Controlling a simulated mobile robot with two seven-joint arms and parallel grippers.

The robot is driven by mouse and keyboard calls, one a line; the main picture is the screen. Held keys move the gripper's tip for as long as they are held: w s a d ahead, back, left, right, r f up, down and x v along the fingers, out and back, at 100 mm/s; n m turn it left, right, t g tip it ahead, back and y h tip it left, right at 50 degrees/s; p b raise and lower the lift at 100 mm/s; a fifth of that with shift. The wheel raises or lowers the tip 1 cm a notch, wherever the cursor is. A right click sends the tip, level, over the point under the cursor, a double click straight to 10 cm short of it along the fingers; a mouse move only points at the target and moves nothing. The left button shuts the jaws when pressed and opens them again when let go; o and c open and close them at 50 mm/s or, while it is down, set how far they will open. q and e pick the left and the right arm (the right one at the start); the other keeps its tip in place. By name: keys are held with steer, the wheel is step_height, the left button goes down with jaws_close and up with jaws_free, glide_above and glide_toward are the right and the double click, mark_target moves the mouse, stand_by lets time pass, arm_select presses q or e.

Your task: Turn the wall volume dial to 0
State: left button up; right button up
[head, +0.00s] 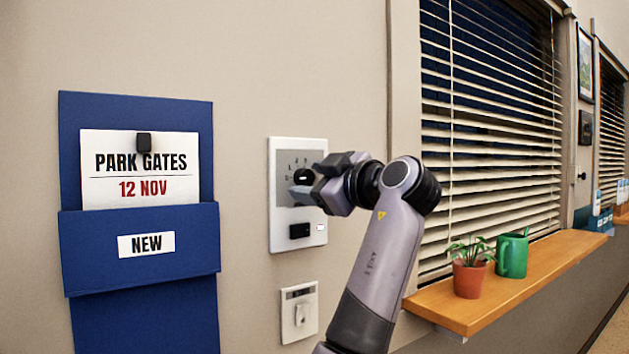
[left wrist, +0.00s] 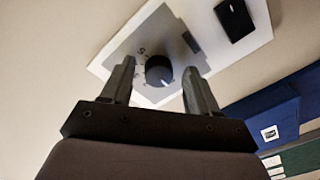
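The volume dial (head: 303,177) is a small round black knob on a white wall panel (head: 283,236), on a grey face with printed marks. My left gripper (head: 305,188) is at the panel and partly hides the dial in the head view. In the left wrist view the dial (left wrist: 158,71) sits between the two fingertips of my open left gripper (left wrist: 158,85), with a visible gap on each side. A pale mark shows on the dial's lower edge, but I cannot read which number it points at. My right gripper is not in view.
A black rectangular button (head: 300,230) is below the dial on the panel. A light switch (head: 300,312) is lower on the wall. A blue wall pocket (head: 140,255) hangs at left. A potted plant (head: 468,277) and green watering can (head: 512,255) stand on the wooden sill (head: 480,313).

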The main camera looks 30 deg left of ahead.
arm_select(q)
steer(key=shift+d, duration=0.1)
steer(key=b+v, duration=0.1)
steer(key=v, duration=0.6)
stand_by(0.4)
